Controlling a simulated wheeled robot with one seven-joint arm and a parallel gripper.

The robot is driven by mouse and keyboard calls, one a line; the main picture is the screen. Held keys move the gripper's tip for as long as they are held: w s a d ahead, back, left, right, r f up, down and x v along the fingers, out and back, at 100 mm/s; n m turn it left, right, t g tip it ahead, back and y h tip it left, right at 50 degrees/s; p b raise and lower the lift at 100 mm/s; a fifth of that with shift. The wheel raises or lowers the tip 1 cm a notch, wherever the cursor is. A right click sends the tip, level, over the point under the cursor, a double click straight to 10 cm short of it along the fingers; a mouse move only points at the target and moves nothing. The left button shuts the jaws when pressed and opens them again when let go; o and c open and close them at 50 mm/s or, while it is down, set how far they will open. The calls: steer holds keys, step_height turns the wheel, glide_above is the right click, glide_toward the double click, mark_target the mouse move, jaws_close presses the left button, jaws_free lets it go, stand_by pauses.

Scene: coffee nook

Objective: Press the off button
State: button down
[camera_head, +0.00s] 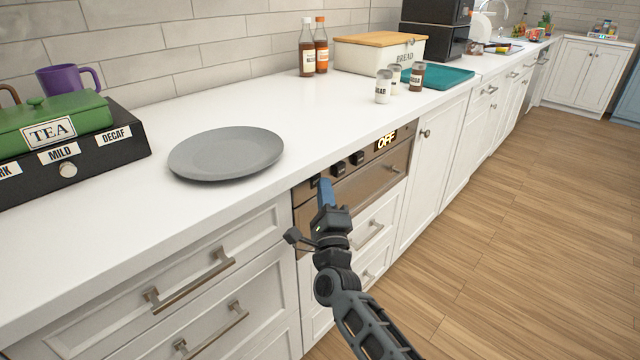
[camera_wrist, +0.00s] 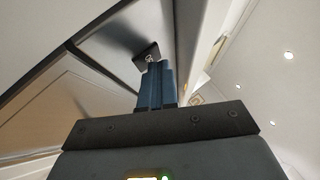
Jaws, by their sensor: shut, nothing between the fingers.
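Dark square buttons (camera_head: 339,168) stand out left of the display in the head view. My gripper (camera_head: 325,184) is shut and empty, its blue fingers pointing up at the left end of this panel. In the wrist view, my gripper's fingertips (camera_wrist: 158,65) are right by a dark square button (camera_wrist: 145,52) with a pale mark. The fingers partly cover it, and I cannot tell whether they touch it. No button's label is readable.
The white counter (camera_head: 235,105) overhangs just above the panel. A grey plate (camera_head: 227,153) lies on it near the edge. White drawers (camera_head: 225,300) with protruding handles are left of and below my gripper. The wooden floor (camera_head: 510,220) at right is clear.

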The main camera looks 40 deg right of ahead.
steer(key=shift+s, duration=1.2)
steer(key=s, duration=0.5)
steer(key=shift+d, duration=0.1)
stand_by(0.5)
